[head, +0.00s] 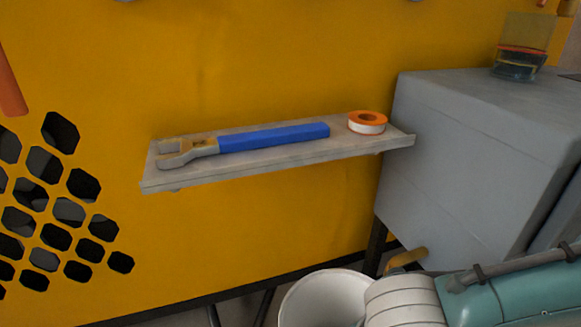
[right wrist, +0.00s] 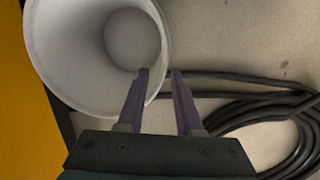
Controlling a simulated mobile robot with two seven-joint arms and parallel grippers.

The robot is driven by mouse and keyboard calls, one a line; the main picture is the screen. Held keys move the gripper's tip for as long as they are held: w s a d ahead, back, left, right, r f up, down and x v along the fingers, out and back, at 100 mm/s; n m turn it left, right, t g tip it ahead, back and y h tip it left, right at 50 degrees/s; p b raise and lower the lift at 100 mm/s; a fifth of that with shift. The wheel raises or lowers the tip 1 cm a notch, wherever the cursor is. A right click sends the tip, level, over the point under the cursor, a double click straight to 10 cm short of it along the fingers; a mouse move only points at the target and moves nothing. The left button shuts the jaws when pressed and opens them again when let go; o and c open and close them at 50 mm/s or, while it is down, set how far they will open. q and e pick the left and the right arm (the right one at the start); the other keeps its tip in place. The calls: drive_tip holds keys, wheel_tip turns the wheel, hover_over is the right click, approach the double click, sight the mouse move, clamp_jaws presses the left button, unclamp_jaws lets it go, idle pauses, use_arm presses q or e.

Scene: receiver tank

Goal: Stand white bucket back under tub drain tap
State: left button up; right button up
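The white bucket (head: 322,302) stands at the bottom of the head view, partly hidden by my right forearm. In the right wrist view the bucket (right wrist: 62,50) is seen from above, open and empty. My right gripper (right wrist: 160,73) is open at its near rim, one finger over the inside and the other outside; I cannot tell whether either touches. The grey tub (head: 470,150) is on the right of the head view. A brass-coloured tap (head: 406,258) shows low at its near side, right of and beyond the bucket. My left gripper is not in view.
A shelf (head: 290,167) on the yellow panel (head: 270,60) holds a blue-handled wrench (head: 270,138) and an orange and white tape roll (head: 367,123). A glass jar (head: 520,62) stands on the tub. Black cable (right wrist: 245,110) lies coiled on the floor beside the bucket.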

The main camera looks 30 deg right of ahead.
drive_tip(key=s+a+r+m+t+y+p, duration=0.15)
drive_tip(key=a+r+m+y, duration=0.3)
drive_tip(key=a+r, duration=0.75)
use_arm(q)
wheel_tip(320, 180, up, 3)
use_arm(e)
drive_tip(key=s+d+r+m+t+h, duration=0.1)
drive_tip(key=s+d+r+m+h, duration=0.2)
drive_tip(key=d+r+m, duration=0.3)
drive_tip(key=d+m, duration=0.2)
drive_tip(key=d, duration=0.1)
drive_tip(key=shift+d+m, duration=0.3)
drive_tip(key=shift+m, duration=0.05)
drive_tip(key=shift+r, duration=0.1)
